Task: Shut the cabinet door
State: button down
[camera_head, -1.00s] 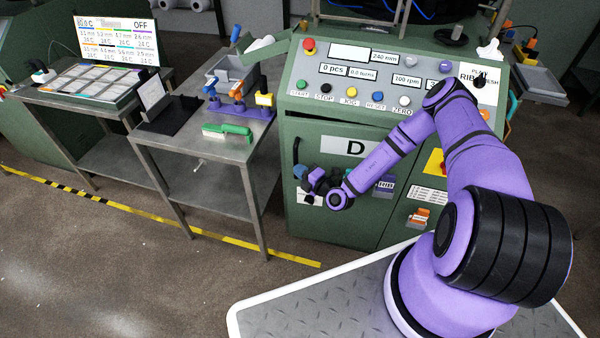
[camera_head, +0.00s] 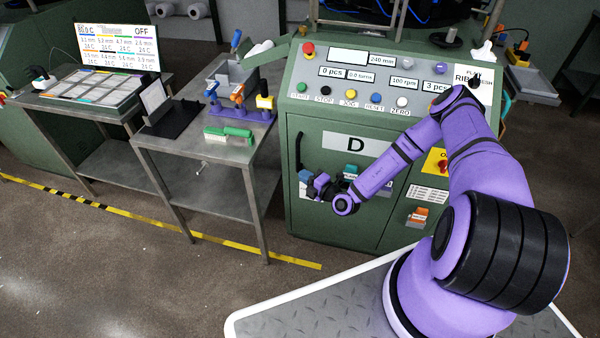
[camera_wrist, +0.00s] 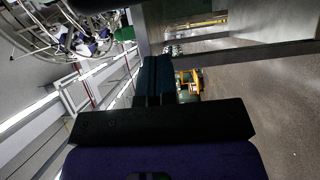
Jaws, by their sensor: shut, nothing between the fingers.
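The green cabinet door (camera_head: 325,143) with the "D" label is on the front of the machine, below the button panel. It looks flush or nearly flush with the cabinet front; whether it is fully shut I cannot tell. Its black upright handle (camera_head: 298,152) is near its left edge. My gripper (camera_head: 307,177) is in front of the door's lower left part, below the handle. Whether it touches the door is unclear. In the wrist view its dark teal fingers (camera_wrist: 153,78) are together with nothing between them. My forearm hides part of the door's right side.
A steel table (camera_head: 190,154) with a green-handled tool (camera_head: 228,136) and a purple rack (camera_head: 240,114) stands left of the cabinet. An orange item (camera_head: 418,215) is on the cabinet front at right. Floor between table and yellow-black tape (camera_head: 200,233) is clear.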

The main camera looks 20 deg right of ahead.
jog(key=a+v, duration=0.1)
jog(key=v, duration=0.6)
jog(key=shift+s+d, duration=0.15)
jog(key=shift+s, duration=0.5)
jog(key=s+a+r+n+g+y, duration=0.25)
jog(key=r+n+g, duration=0.55)
jog(key=r+n, duration=0.75)
jog(key=s+a+r+n+g+y, duration=0.25)
jog(key=r+n+g, duration=0.55)
jog(key=r+n, duration=0.75)
jog(key=s+d+r+n+t+h, duration=0.2)
jog(key=s+r+n+h, duration=0.4)
jog(key=s+r+n, duration=0.3)
jog(key=s+d+r+n+t+h, duration=0.3)
jog(key=s+r+n+h, duration=0.4)
jog(key=s+r, duration=0.6)
jog(key=shift+d+r+n, duration=0.3)
jog(key=shift+r+n, duration=0.6)
jog(key=shift+r, duration=1.6)
